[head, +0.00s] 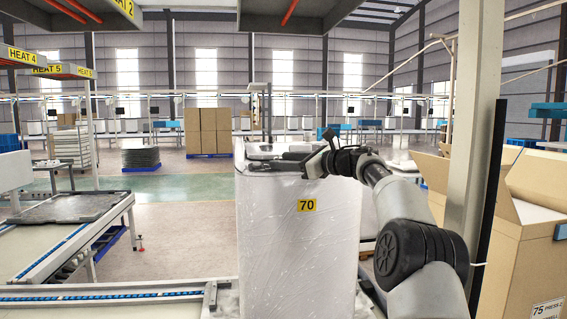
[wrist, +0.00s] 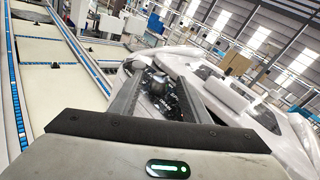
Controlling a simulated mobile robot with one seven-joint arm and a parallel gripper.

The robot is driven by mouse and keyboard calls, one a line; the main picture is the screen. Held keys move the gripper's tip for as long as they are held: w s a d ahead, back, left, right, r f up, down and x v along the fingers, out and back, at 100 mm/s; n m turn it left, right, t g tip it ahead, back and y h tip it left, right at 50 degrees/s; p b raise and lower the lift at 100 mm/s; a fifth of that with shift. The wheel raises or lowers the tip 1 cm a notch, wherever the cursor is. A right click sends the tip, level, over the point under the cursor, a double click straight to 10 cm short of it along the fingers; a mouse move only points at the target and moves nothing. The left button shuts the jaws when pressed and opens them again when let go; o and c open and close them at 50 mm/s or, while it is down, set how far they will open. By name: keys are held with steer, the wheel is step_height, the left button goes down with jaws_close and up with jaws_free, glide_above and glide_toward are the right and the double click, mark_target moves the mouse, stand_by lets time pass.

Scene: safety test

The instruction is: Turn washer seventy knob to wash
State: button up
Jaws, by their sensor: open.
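Washer seventy (head: 298,240) is a white, plastic-wrapped machine with a yellow "70" label, standing at the middle of the head view. My gripper (head: 272,163) reaches in from the right over its top and points left. In the wrist view my gripper (wrist: 157,78) is open, with one finger on each side of a small grey round knob (wrist: 158,85). The knob sits by a dark panel with fine markings. The panel's writing is too small to read, so I cannot tell the knob's setting. I cannot tell whether the fingers touch the knob.
A grey post (head: 474,120) stands right of the washer, close to my arm. A large open cardboard box (head: 500,230) is at the far right. A conveyor (head: 110,300) runs along the left and front. Stacked cartons (head: 207,130) stand farther back on open floor.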

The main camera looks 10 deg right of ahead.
steer(key=b+v, duration=0.1)
steer(key=v, duration=0.5)
steer(key=shift+s+d+b, duration=0.25)
steer(key=shift+d+b, duration=0.05)
steer(key=shift+b, duration=0.05)
